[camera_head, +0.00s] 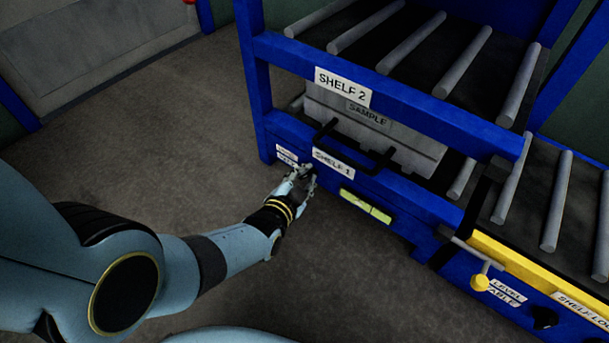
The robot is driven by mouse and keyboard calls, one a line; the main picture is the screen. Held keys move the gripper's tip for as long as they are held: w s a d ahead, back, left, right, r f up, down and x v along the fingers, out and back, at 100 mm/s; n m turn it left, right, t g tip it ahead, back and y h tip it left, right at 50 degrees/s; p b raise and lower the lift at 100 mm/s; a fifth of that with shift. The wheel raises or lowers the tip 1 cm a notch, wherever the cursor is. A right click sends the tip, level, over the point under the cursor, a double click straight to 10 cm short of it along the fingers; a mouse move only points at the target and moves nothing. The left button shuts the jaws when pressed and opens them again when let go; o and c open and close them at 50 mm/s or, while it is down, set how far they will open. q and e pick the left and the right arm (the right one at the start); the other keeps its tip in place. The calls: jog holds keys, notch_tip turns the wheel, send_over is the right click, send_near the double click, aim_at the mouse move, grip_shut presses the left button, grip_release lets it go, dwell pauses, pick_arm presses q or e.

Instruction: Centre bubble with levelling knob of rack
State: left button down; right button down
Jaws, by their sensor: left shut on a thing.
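The blue rack (420,125) stands in the right half of the head view, with signs for shelf 2 and shelf 1. A yellow-green spirit level (366,206) is fixed on its lower front rail; the bubble is too small to place. My left gripper (304,178) is at the rail's left end, below the shelf 1 sign and left of the level. It is shut on a small dark knob (308,172), which the fingers mostly hide. My right gripper is not in view.
A grey sample box (372,125) with a black handle sits on shelf 1. At the lower right are a table-level label (505,291), a yellow ball-ended lever (480,282) and a dark knob (544,317). The floor (150,150) left of the rack is clear.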

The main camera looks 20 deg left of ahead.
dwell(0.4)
pick_arm(q)
jog(key=c, duration=1.4)
grip_release()
jog(key=shift+o, duration=0.2)
jog(key=shift+r, duration=4.95)
